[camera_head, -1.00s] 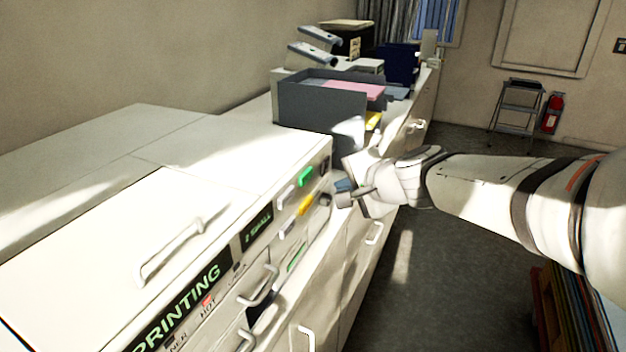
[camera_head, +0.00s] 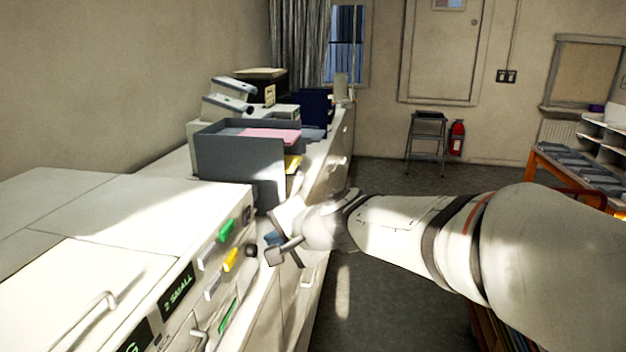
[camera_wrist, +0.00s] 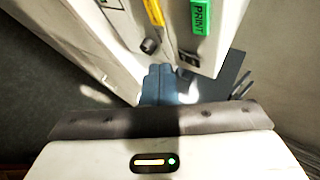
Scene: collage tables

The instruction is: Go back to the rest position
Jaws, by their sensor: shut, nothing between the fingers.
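My gripper (camera_head: 276,247) is at the end of my white arm, beside the front of the white printing machine (camera_head: 90,212). Its fingers point toward the green, yellow and white buttons and the dark knob on that front. It looks apart from them and holds nothing. In the wrist view, the blue-grey fingers (camera_wrist: 160,84) are together near a black knob (camera_wrist: 150,46). The green PRINT button (camera_wrist: 200,17) and a yellow button (camera_wrist: 154,12) show beside it. The fingertips partly blend with the shadowed background there.
A grey paper tray (camera_head: 240,155) with pink sheets stands on the counter behind the machine. Dark floor (camera_head: 375,300) lies open below my arm. A step stool (camera_head: 426,140) and a red fire extinguisher (camera_head: 457,138) stand by the far wall. A table (camera_head: 575,165) is at right.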

